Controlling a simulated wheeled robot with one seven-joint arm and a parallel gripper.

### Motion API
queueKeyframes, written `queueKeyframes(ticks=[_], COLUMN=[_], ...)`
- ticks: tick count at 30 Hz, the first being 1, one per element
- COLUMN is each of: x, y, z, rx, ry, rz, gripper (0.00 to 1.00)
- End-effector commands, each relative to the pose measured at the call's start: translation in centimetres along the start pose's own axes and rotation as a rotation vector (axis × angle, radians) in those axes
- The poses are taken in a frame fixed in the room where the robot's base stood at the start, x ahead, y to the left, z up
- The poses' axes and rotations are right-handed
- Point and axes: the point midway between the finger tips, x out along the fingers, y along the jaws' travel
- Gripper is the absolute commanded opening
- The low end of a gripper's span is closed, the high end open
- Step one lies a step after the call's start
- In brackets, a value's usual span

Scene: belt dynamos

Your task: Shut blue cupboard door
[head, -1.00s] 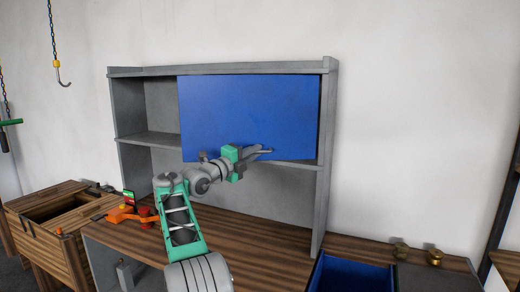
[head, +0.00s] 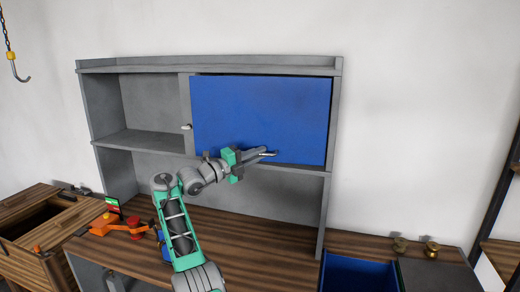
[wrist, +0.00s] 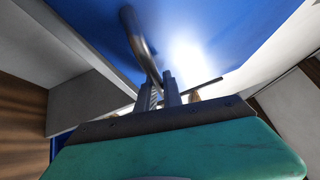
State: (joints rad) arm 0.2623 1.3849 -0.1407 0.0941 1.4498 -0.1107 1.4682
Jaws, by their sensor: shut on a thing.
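The blue cupboard door (head: 262,115) covers the right upper part of the grey cupboard (head: 205,64). It lies close to the frame, with a thin dark line along its top edge. I cannot tell if it is fully flush. My gripper (head: 266,153) is at the door's lower edge, right of its middle. In the wrist view my fingers (wrist: 160,90) are shut on a metal bar handle (wrist: 137,35) in front of the blue door (wrist: 210,30). The exact grip is partly hidden by glare and the fingers.
A grey upright (head: 185,95) with a small pale knob (head: 186,127) stands left of the door. The left compartment is open and empty. Orange and red items (head: 115,225) lie on the wooden bench (head: 260,235). A blue bin (head: 355,275) is at lower right.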

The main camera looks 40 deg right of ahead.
Motion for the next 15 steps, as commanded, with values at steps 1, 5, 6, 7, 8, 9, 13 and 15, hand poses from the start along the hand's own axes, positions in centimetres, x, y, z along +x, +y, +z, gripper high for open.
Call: queueKeyframes(ticks=[1,5,6,7,8,9,13,15], x=[-0.09,-0.37,-0.42,-0.45,-0.47,-0.49,-0.50,-0.49], y=[-0.34,-0.22,-0.18,-0.16,-0.14,-0.13,-0.09,-0.08], z=[-0.17,-0.22,-0.21,-0.21,-0.20,-0.19,-0.18,-0.17], rx=[0.004,0.004,0.004,0.004,0.004,0.004,0.003,0.003], ry=[0.005,0.006,0.006,0.006,0.006,0.005,0.005,0.005], rz=[-0.002,-0.001,0.000,0.000,0.000,0.000,0.001,0.001], gripper=[0.00,0.00,0.00,0.00,0.00,0.00,0.00,0.00])
